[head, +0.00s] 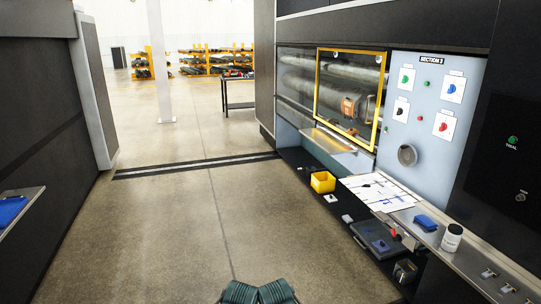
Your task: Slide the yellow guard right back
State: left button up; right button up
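The yellow guard (343,134) is a see-through panel in a yellow frame on the machine at the upper right. It stands upright across the right part of the window opening, close to the pale control panel (424,103). Rollers and an orange-brown part show through it. Left of the guard, the rest of the opening shows long grey rollers (295,82).
The concrete floor (200,225) ahead is clear. A dark cabinet wall and shelf stand at the left.

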aim_at(366, 52)
jog(key=i+j+u, duration=0.1)
jog(key=i, duration=0.55)
jog(key=i+z, duration=0.7)
jog(key=i+j+z, duration=0.1)
jog(key=i+z, duration=0.25)
jog(key=i+l+z, duration=0.15)
jog(key=i+z, duration=0.65)
jog(key=i, duration=0.15)
